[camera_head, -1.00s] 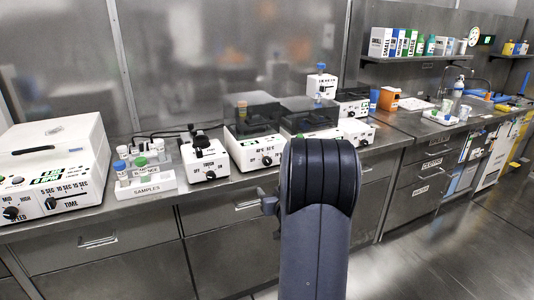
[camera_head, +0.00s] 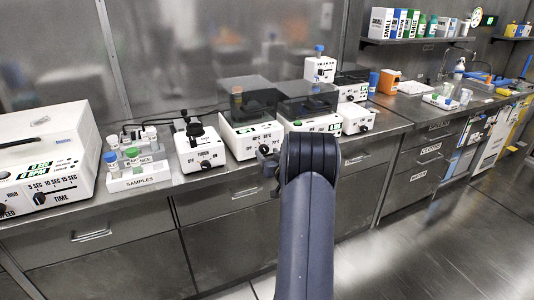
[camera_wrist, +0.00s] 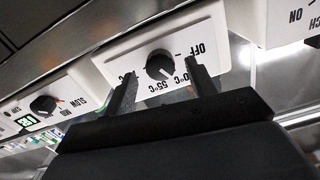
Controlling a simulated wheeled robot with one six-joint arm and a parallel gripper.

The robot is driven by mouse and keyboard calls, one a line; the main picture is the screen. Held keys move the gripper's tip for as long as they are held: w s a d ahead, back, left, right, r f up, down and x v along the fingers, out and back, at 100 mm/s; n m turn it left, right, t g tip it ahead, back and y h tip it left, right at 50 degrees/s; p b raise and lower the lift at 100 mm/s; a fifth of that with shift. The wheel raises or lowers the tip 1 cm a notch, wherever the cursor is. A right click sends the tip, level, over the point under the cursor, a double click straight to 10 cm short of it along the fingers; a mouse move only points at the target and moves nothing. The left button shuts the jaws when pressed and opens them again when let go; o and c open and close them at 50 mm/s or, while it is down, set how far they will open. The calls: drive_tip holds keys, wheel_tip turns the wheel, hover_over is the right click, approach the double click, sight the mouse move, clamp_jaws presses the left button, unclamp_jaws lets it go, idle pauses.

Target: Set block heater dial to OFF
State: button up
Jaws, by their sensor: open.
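The block heater (camera_head: 250,136) is a white box with a dark see-through lid, standing on the bench. In the wrist view its white front panel (camera_wrist: 115,62) appears upside down, with OFF and 55°C printed around a round black dial (camera_wrist: 160,64). I cannot tell clearly which label the dial points to. My gripper (camera_wrist: 161,72) is open, with one finger on each side of the dial. I cannot tell whether either finger touches it. The fingers cover part of the printed labels. In the head view my gripper (camera_head: 268,160) is at the heater's lower front and partly covers it.
A white device with a black top (camera_head: 198,152) stands left of the heater. Another lidded white device (camera_head: 308,122) stands close on its right, with its own dial (camera_wrist: 43,104). A samples rack (camera_head: 136,175) is farther left. Drawers (camera_head: 95,238) lie below the bench edge.

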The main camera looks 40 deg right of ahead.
drive_tip(key=shift+w+d, duration=0.15)
drive_tip(key=shift+w, duration=0.55)
drive_tip(key=shift+c, duration=0.2)
drive_tip(key=c, duration=0.9)
drive_tip(key=shift+c, duration=0.2)
